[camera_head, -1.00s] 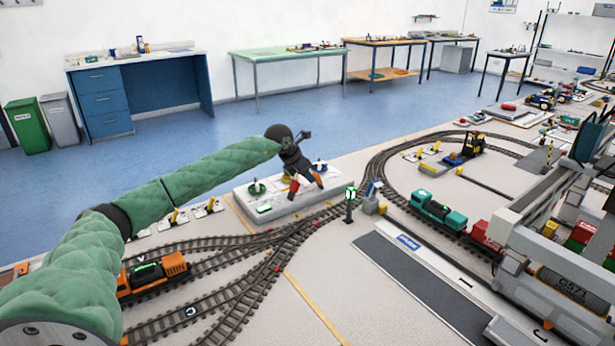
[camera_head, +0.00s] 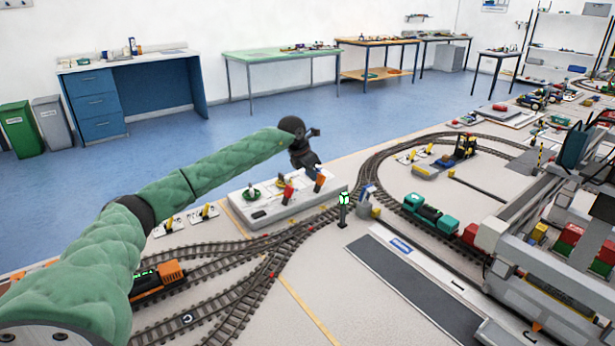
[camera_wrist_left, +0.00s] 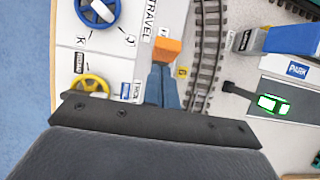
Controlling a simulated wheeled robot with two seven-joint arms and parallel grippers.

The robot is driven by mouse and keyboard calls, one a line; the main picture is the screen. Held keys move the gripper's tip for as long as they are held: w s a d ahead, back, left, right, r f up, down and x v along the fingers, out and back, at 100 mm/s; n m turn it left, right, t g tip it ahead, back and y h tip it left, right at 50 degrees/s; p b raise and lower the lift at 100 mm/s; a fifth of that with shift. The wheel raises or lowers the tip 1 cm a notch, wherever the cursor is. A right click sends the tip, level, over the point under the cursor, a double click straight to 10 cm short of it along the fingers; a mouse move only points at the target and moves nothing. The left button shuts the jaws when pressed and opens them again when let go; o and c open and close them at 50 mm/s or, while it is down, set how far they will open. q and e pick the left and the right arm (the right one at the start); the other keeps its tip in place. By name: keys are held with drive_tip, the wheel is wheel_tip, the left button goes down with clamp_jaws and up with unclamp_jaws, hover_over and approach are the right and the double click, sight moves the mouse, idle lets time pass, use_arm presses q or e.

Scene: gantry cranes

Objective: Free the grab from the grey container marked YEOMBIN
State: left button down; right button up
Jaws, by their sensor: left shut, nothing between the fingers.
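My left gripper (camera_head: 312,166) is above the right part of a white control panel (camera_head: 262,212), fingers pointing down and closed. An orange lever knob (camera_head: 320,180) is right at its fingertips, and a red lever (camera_head: 288,192) stands just left. In the left wrist view, the shut fingers (camera_wrist_left: 164,68) end beside the orange knob (camera_wrist_left: 167,47), near the word TRAVEL; I cannot tell whether they touch. A blue wheel (camera_wrist_left: 97,10) and yellow wheel (camera_wrist_left: 91,84) lie to the left. The gantry crane (camera_head: 540,240) stands at the right. I cannot make out the grab or the YEOMBIN container. My right gripper is not seen.
A green signal (camera_head: 344,200) stands right of the panel. Rail tracks (camera_head: 240,256) run in front, with an orange locomotive (camera_head: 158,280). A teal train (camera_head: 430,214) is on the loop track. A dark road strip (camera_head: 410,285) lies before the crane.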

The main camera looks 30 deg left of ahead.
use_arm(q)
drive_tip(key=shift+s+a+r, duration=0.1)
drive_tip(key=shift+r, duration=0.1)
use_arm(e)
drive_tip(key=shift+r, duration=0.1)
use_arm(q)
drive_tip(key=shift+r+p, duration=0.35)
drive_tip(key=shift+r, duration=0.25)
use_arm(e)
drive_tip(key=shift+r, duration=0.2)
drive_tip(key=shift+r, duration=0.1)
